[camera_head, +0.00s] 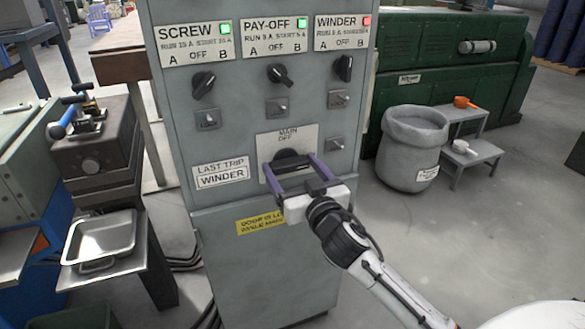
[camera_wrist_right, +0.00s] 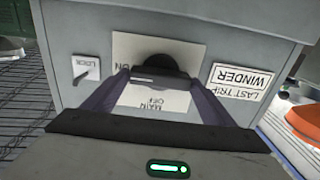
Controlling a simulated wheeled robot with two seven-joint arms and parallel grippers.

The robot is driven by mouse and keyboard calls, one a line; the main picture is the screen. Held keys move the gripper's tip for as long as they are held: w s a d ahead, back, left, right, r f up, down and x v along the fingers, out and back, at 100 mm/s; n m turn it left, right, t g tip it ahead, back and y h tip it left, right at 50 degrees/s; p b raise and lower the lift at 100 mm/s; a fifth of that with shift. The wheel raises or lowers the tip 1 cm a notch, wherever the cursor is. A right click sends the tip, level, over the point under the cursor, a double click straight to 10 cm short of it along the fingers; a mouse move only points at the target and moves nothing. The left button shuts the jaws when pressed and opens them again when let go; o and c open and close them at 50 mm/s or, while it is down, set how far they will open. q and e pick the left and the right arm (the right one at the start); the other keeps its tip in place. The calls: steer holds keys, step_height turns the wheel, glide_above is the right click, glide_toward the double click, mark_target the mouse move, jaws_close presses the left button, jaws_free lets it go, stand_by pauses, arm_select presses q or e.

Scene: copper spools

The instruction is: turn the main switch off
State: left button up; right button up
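The main switch (camera_head: 291,161) is a black rotary knob on a pale plate (camera_head: 303,139) marked MAIN and OFF, low on the grey cabinet. Its dark handle lies roughly level. My right gripper (camera_head: 290,163) is at the knob, its two purple fingers spread wide on either side of the handle. In the right wrist view the knob (camera_wrist_right: 157,66) sits between the fingertips (camera_wrist_right: 157,78), close to both. I cannot tell whether the fingers touch it. The plate appears upside down there and its lettering is partly covered. My left gripper is not in view.
Above are SCREW, PAY-OFF and WINDER selectors (camera_head: 280,74); the lamps show green, green and red. A LOCK toggle (camera_wrist_right: 86,70) is beside the main plate. A LAST TRIP WINDER label (camera_head: 220,173) is left. A grey bin (camera_head: 412,150) and step stool (camera_head: 470,152) stand right.

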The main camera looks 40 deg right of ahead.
steer(key=c, duration=0.6)
steer(key=shift+c, duration=0.2)
